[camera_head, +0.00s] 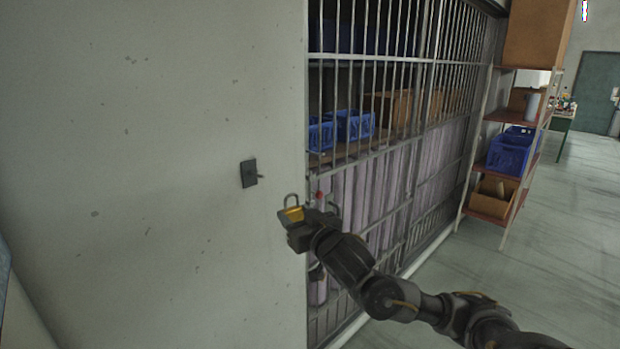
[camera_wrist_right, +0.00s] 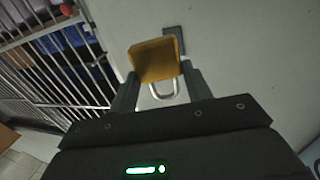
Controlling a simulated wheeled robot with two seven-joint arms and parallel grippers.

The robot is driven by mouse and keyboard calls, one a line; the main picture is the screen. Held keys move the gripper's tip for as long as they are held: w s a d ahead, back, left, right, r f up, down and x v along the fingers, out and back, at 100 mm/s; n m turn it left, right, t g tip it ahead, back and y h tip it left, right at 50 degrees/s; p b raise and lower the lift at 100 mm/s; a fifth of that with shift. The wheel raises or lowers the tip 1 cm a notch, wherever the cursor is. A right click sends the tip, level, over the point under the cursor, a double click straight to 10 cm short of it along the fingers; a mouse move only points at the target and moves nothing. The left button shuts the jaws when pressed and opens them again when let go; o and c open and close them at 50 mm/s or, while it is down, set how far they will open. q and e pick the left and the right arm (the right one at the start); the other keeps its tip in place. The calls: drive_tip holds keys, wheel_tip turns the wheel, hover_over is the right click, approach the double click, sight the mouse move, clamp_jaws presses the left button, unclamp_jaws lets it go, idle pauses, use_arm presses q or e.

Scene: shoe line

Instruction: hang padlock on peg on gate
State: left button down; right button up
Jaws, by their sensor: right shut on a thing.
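A brass-yellow padlock (camera_head: 292,213) with a grey shackle is held in my right gripper (camera_head: 298,223), shackle up in the head view. In the right wrist view the yellow padlock body (camera_wrist_right: 154,60) sits between the two fingers (camera_wrist_right: 160,82), with the shackle loop showing below it. A small dark plate (camera_head: 249,173) with a short peg (camera_head: 261,177) is on the pale wall, left of and above the padlock. The padlock is apart from it. The plate also shows in the right wrist view (camera_wrist_right: 174,39), behind the padlock. The barred gate (camera_head: 395,150) is right of the wall. My left gripper is out of view.
A small red part (camera_head: 318,195) is at the gate's near edge, just behind my right gripper. Blue crates (camera_head: 355,125) stand behind the bars. A shelf rack with a blue crate (camera_head: 508,153) and cardboard boxes stands at the right. The wall around the plate is clear.

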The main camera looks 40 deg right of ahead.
drive_tip(key=s+a+f+y+b, duration=0.1)
drive_tip(key=s+a+f+b, duration=0.1)
drive_tip(key=s+a+f, duration=0.3)
drive_tip(key=s+a+f+n+y+b, duration=0.1)
drive_tip(key=s+a+f+b, duration=0.2)
drive_tip(key=a+f, duration=0.6)
wheel_tip(320, 180, down, 4)
drive_tip(key=shift+s+a+f, duration=0.1)
drive_tip(key=shift+s+a, duration=0.2)
drive_tip(key=shift+s, duration=0.55)
